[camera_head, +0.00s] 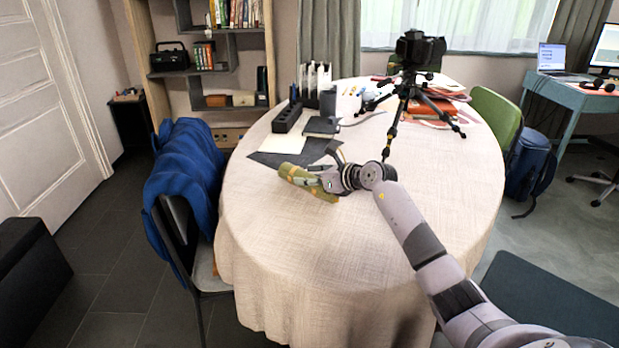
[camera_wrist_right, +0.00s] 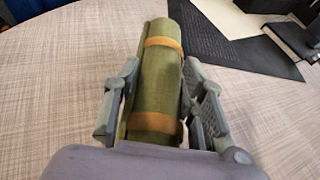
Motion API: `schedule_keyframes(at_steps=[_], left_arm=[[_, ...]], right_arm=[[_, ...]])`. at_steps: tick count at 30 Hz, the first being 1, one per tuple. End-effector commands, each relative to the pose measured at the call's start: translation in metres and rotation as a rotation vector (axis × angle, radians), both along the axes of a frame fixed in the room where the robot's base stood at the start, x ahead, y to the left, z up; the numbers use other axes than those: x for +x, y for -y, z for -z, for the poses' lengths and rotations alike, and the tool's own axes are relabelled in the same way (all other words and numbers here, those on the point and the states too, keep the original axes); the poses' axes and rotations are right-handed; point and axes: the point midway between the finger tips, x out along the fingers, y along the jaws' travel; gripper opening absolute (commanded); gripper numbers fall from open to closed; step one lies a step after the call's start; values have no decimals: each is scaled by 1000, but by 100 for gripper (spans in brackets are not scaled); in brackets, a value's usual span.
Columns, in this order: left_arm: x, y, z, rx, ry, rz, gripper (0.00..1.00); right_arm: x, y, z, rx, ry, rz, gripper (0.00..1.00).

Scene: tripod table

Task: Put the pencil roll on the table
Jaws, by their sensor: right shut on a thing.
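The pencil roll (camera_head: 305,182) is an olive-green rolled bundle with orange-tan straps. In the right wrist view the pencil roll (camera_wrist_right: 158,85) lies lengthwise between the two fingers. My right gripper (camera_head: 325,180) is shut on it near the left part of the table; it also shows in the right wrist view (camera_wrist_right: 155,105). The table (camera_head: 290,250) is oval with a beige cloth. The roll is over the tabletop, close to its surface; I cannot tell whether it touches. My left gripper is not in view.
A tripod with a camera (camera_head: 420,50) stands on the table at the back right. A dark mat (camera_head: 290,156), a black notebook (camera_head: 322,127) and a black organizer (camera_head: 287,117) lie behind the roll. A blue-draped chair (camera_head: 185,175) is at the left. The front tabletop is clear.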

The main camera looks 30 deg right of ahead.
Motion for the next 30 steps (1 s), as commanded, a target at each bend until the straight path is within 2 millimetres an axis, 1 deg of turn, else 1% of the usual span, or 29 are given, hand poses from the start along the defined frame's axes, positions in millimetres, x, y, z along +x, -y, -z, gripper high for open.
schedule_keyframes(at_steps=[2,3,11,12,23,26,30], left_arm=[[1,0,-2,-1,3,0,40],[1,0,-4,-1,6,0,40],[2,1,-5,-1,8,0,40],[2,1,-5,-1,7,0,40],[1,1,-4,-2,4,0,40],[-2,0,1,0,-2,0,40],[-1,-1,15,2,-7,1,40]], right_arm=[[0,0,1,0,1,0,6],[0,0,2,0,-1,0,39],[0,0,2,0,-1,0,56],[0,0,2,0,-1,0,58],[0,0,-1,0,0,0,58],[-10,4,-5,-5,0,1,58],[-35,10,-15,-6,-3,0,58]])
